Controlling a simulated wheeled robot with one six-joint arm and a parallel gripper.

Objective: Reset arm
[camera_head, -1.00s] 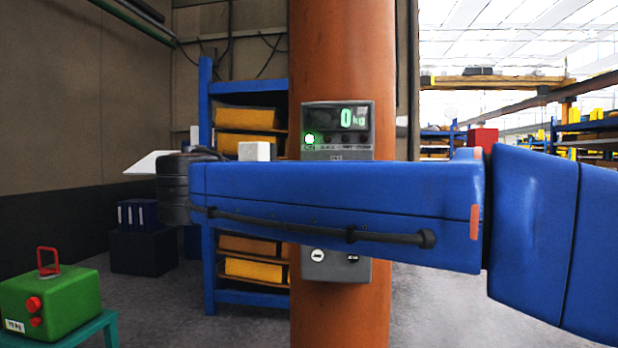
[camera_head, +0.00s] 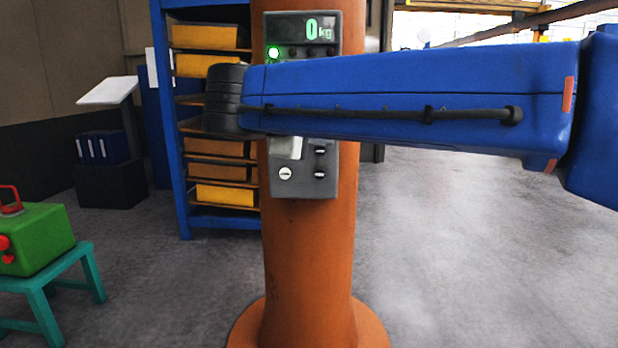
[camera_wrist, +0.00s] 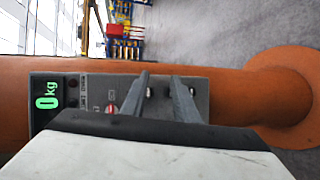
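My arm reaches across the head view in front of the orange column (camera_head: 310,250). My gripper (camera_wrist: 160,76) shows in the wrist view with its two grey fingers apart and nothing between them. Its fingers overlap the grey control panel (camera_wrist: 95,93) on the column; I cannot tell the distance or whether they touch. In the head view, my arm covers the middle of this panel (camera_head: 305,185). Its display reads 0 kg and a green light is lit. A pale block just under the arm is partly hidden, and I cannot tell what it is.
A blue shelf (camera_head: 172,130) with yellow bins stands behind the column. A dark box with blue binders (camera_head: 103,148) is farther left. The floor at right is clear.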

